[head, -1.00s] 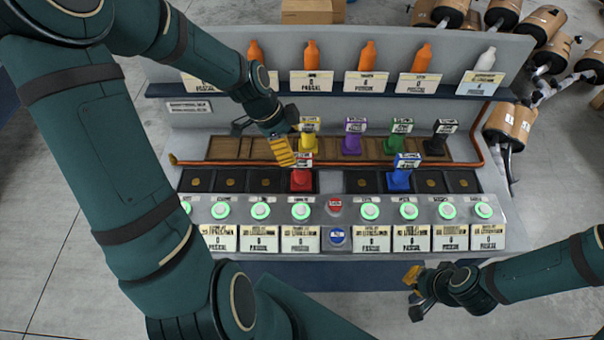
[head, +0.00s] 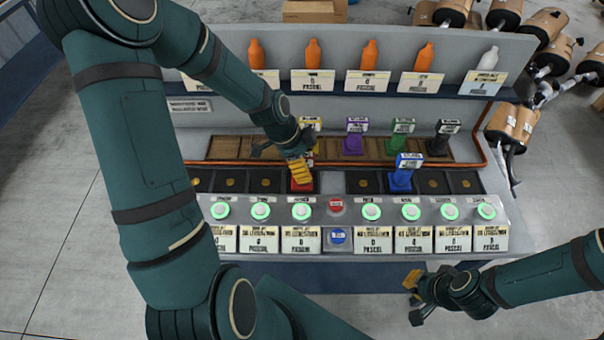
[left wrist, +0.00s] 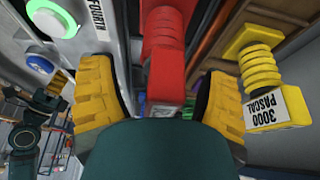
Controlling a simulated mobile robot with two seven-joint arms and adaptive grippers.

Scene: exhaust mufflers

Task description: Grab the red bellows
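The red bellows (head: 302,186) stands in a dark slot of the front row, partly hidden by my left gripper in the head view. In the left wrist view the red bellows (left wrist: 164,45) lies between the two yellow finger pads of my left gripper (left wrist: 162,95), with a gap visible on each side. My left gripper (head: 298,167) is open there, and the palm hides part of the bellows' label. My right gripper (head: 418,294) is open and empty in front of the console at lower right.
A yellow bellows (left wrist: 259,75) stands close beside one finger in the left wrist view. Purple (head: 353,143), green (head: 400,143) and black (head: 438,144) bellows stand in the back row. A blue bellows (head: 401,180) stands in the front row. A copper pipe runs between the rows.

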